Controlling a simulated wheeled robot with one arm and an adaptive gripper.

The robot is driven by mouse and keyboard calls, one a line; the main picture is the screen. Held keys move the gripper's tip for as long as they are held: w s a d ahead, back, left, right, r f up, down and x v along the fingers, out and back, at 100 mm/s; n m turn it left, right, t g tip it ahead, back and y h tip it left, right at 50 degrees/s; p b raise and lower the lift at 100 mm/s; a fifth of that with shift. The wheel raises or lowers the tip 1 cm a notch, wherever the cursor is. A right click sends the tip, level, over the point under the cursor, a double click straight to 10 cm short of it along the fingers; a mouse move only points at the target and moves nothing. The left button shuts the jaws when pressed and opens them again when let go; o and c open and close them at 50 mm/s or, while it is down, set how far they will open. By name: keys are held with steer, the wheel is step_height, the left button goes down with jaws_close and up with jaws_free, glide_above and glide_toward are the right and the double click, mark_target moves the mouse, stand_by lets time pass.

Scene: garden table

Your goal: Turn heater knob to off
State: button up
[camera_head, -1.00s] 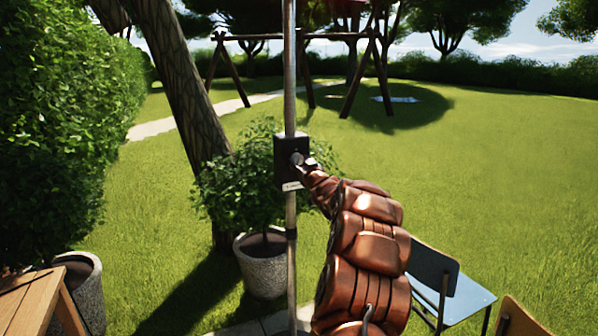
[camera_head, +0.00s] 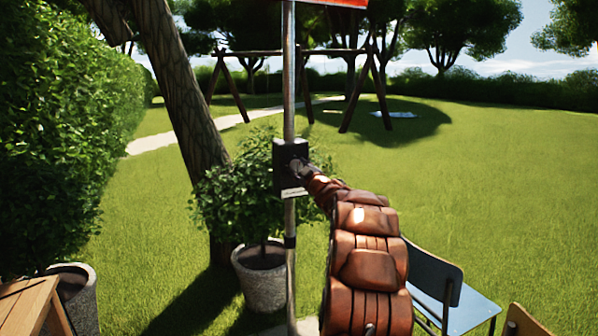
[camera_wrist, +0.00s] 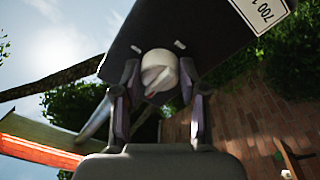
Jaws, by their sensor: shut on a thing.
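A dark control box (camera_head: 285,155) is mounted on a slim metal pole (camera_head: 289,100). My gripper (camera_head: 303,170) reaches it from the right and covers the knob in the head view. In the wrist view the pale round knob (camera_wrist: 158,72) stands on the box face (camera_wrist: 205,35) with a slanted ridge. The fingers of my gripper (camera_wrist: 158,82) are on both sides of the knob, shut on it. Two small white marks show on the box beside the knob. The red heater part (camera_head: 345,2) is at the top edge of the head view.
A potted bush (camera_head: 262,275) stands close behind the pole, with a tree trunk (camera_head: 175,90) at its left. A blue chair (camera_head: 440,275) is at the lower right. A wooden table (camera_head: 25,300) is at the lower left. The lawn to the right is open.

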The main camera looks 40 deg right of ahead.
stand_by(0.3)
steer(key=o, duration=1.1)
steer(key=shift+o, duration=0.2)
steer(key=v, duration=1.2)
steer(key=shift+r, duration=0.1)
